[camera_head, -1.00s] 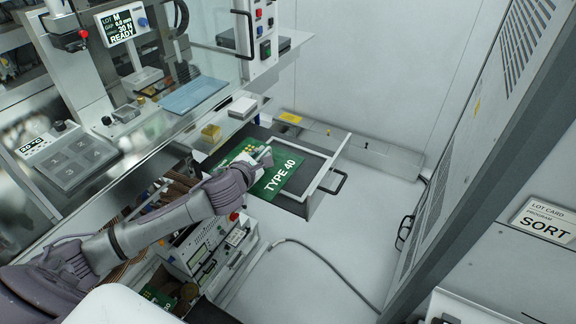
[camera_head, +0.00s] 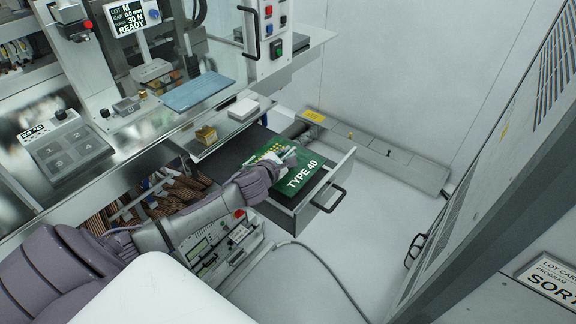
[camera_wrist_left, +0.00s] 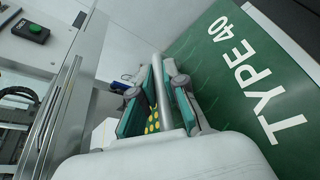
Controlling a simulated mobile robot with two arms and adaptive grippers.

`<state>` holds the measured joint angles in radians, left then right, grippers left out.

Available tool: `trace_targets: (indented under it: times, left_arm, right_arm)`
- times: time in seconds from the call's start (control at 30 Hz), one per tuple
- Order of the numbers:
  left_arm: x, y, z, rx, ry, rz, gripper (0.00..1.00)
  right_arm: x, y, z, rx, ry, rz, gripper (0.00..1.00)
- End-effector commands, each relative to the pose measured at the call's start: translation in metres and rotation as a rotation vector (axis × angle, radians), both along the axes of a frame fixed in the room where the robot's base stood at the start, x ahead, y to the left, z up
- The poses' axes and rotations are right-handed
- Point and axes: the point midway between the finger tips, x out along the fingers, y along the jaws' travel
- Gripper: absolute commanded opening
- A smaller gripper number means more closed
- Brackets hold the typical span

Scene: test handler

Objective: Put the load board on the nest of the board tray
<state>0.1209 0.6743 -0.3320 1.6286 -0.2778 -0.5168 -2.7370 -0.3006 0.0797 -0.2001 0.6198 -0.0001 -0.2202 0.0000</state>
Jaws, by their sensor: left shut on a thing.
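The load board is a green plate marked TYPE 40 (camera_head: 300,176) with gold contacts on its far left part. It lies over the pulled-out board tray (camera_head: 326,190), a drawer with a dark inside, light rim and dark front handle. My left gripper (camera_head: 276,163) is at the board's middle. In the left wrist view the gripper (camera_wrist_left: 158,95) is shut on a grey bar standing over the load board (camera_wrist_left: 235,80). The board hides the tray floor below it, so I cannot tell whether it touches the nest. My right gripper is not in view.
A steel bench with a blue pad (camera_head: 195,92), a white block (camera_head: 243,109) and a brass block (camera_head: 206,134) stands left of the tray. A grey instrument box (camera_head: 208,250) is below. A large cabinet (camera_head: 490,190) stands right, with clear floor between.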

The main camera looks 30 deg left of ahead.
Motion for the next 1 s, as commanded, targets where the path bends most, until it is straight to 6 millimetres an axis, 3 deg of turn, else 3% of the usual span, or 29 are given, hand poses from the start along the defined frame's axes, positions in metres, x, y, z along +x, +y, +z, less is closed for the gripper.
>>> trace_targets:
  times: [0.3, 0.67, 0.7, 0.8, 1.0]
  left_arm:
    - [0.001, -0.001, -0.04, -0.004, -0.003, 0.001, 0.0]
    - [0.001, 0.0, -0.046, 0.0, -0.003, -0.001, 0.0]
    - [0.0, -0.001, -0.047, 0.0, -0.001, -0.001, 0.17]
    - [0.0, 0.0, -0.047, 0.0, -0.001, -0.001, 0.33]
    - [0.001, 0.0, -0.046, 0.0, -0.001, -0.001, 0.37]
  right_arm:
    - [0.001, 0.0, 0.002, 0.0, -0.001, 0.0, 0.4]
    - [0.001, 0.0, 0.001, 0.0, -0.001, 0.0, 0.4]
    - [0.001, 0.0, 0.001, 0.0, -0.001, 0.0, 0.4]
    - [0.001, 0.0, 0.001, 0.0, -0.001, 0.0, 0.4]
    - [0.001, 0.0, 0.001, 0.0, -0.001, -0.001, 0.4]
